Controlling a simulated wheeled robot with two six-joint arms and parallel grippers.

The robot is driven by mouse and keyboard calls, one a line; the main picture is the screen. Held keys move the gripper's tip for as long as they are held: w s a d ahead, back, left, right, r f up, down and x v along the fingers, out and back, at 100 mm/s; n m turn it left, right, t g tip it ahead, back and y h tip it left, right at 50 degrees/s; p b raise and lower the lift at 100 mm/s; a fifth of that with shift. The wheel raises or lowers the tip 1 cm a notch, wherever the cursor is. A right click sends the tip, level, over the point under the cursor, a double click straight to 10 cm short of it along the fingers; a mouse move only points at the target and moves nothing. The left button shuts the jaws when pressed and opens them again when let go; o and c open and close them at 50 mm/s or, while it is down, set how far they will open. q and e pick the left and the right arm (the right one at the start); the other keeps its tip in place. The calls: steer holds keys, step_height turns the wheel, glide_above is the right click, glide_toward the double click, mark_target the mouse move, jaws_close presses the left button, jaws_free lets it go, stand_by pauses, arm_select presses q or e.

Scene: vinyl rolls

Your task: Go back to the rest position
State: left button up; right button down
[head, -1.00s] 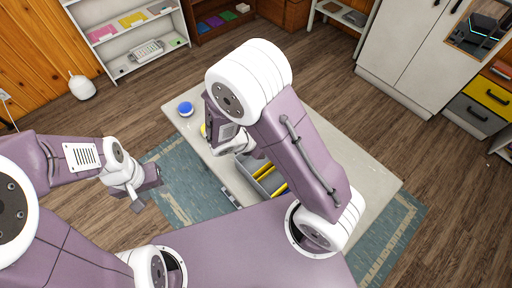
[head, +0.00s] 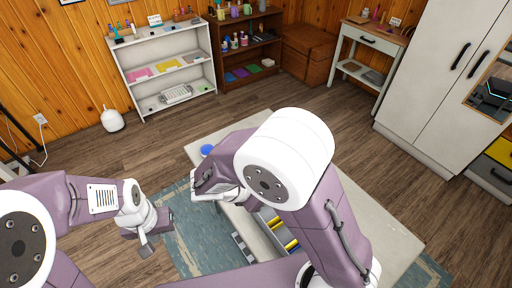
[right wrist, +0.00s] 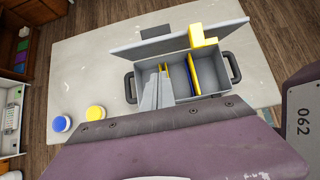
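My left gripper (head: 150,234) hangs at the left over the floor and rug, apart from the table; whether its fingers are parted is unclear. My right arm crosses the table in the head view, its gripper (head: 208,186) partly hidden behind the arm, above the table. In the right wrist view, its grey fingers (right wrist: 156,90) appear close together, with nothing seen between them, over a grey open box (right wrist: 210,84). A yellow strip (right wrist: 166,80) and a blue strip (right wrist: 190,76) show inside. A yellow angled piece (right wrist: 202,37) is at the box's far edge.
The pale table (head: 395,243) stands on a blue-green rug (head: 190,235). A blue-lidded jar (right wrist: 60,124) and a yellow-lidded jar (right wrist: 95,113) stand beside the box. Shelves (head: 125,60) and a white cabinet (head: 425,70) line the back.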

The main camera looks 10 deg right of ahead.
steer(key=s+d+f+m+g+y+b, duration=0.15)
steer(key=s+d+m+g+y, duration=0.35)
steer(key=d+m, duration=0.6)
steer(key=a+f+m+t+y, duration=0.2)
steer(key=a+m, duration=0.3)
steer(key=m, duration=0.6)
steer(key=shift+s+a+f+m+t+y, duration=0.15)
steer(key=shift+s+a+m+t+y, duration=0.1)
steer(key=shift+a+m+t+y, duration=0.2)
steer(key=shift+d, duration=0.15)
steer(key=shift+s, duration=0.15)
